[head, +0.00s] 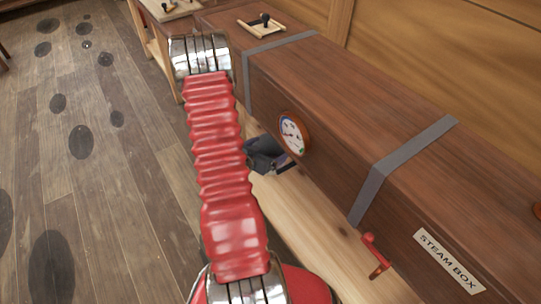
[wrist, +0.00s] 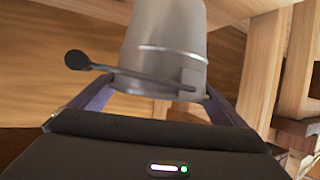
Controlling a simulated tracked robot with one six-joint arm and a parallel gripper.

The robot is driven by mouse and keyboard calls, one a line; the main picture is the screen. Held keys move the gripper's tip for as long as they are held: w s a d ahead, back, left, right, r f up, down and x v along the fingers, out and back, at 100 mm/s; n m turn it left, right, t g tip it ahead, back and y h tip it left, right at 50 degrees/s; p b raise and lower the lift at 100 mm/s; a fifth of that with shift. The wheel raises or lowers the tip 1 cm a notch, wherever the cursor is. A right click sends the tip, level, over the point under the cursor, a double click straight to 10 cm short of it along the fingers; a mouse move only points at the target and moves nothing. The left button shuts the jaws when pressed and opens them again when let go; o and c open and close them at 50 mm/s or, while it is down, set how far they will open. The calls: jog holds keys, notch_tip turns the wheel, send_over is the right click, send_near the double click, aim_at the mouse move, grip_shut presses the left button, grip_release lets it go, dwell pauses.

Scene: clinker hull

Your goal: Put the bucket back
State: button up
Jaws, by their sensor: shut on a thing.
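The bucket (wrist: 166,30) is a grey metal pail. In the wrist view it sits between the fingers of my gripper (wrist: 160,92), which is shut on it. A dark handle with a round black end (wrist: 77,60) crosses the side of the bucket and points left. The bucket tapers toward the top of the picture. In the head view my gripper (head: 272,158) is dark and partly behind my red arm, beside the box's front. I cannot make out the bucket there.
A long wooden steam box (head: 330,85) with grey straps, a dial (head: 292,134) and a red crank (head: 374,255) fills the right. A pale plank (head: 300,215) runs below it. A wooden frame with a black knob (head: 262,22) lies on top. Open, dark-spotted floor (head: 85,200) lies left.

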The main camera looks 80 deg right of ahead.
aim_at(278, 150)
jog(key=shift+f, duration=2.1)
jog(key=o, duration=1.5)
jog(key=shift+f, duration=0.1)
jog(key=shift+o, duration=0.2)
jog(key=v, duration=1.2)
